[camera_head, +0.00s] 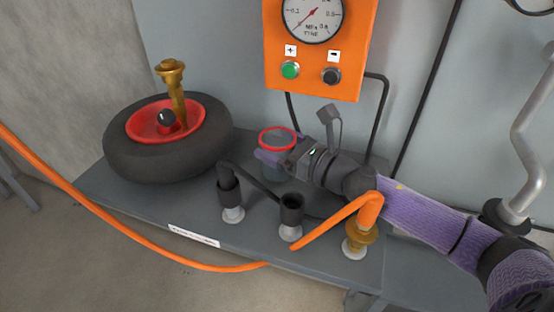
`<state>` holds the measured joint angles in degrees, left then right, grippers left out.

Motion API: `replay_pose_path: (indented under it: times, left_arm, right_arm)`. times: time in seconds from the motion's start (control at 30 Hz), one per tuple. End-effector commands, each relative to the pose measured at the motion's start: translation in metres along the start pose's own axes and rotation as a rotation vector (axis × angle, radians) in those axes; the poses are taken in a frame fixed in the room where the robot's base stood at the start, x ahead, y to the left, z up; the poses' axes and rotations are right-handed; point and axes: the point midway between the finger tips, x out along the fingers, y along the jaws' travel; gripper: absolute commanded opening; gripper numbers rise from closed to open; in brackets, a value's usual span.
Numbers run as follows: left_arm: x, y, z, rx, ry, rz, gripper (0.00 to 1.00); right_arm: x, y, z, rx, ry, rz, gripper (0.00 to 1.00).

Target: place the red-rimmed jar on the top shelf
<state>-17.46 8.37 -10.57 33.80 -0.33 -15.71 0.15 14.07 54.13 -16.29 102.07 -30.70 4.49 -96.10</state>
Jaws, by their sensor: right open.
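The red-rimmed jar (277,136), clear with a bright red ring at its top, stands upright on the grey shelf top (130,198), right of the wheel. My right gripper (272,157) reaches in from the right and is open at the jar. One finger crosses in front of the jar's side; the other is hard to make out. I cannot tell whether the fingers touch the jar. My left gripper is not in view.
A black wheel with a red hub (165,165) and brass fitting (172,85) fills the left. Black pipe fittings (230,195) and an orange hose (335,220) stand in front of the jar. An orange gauge box (318,70) hangs behind.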

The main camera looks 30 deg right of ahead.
Motion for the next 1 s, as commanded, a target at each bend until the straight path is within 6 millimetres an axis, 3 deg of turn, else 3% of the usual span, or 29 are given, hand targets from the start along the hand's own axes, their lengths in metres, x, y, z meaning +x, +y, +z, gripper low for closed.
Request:
replay_pose_path:
  times: [0.13, 0.5, 0.77, 1.0]
  left_arm:
    - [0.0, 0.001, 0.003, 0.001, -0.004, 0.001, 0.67]
    - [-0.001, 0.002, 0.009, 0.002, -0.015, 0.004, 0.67]
    - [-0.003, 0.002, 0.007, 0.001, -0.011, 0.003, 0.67]
    - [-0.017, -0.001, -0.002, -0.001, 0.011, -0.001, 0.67]
  right_arm:
    - [0.0, 0.0, 0.0, 0.0, 0.0, 0.0, 1.0]
    - [0.0, 0.0, 0.0, 0.001, 0.0, 0.0, 0.24]
    - [-0.001, -0.001, 0.003, 0.0, -0.001, 0.0, 0.24]
    - [-0.002, -0.009, 0.024, -0.001, -0.003, -0.001, 0.24]
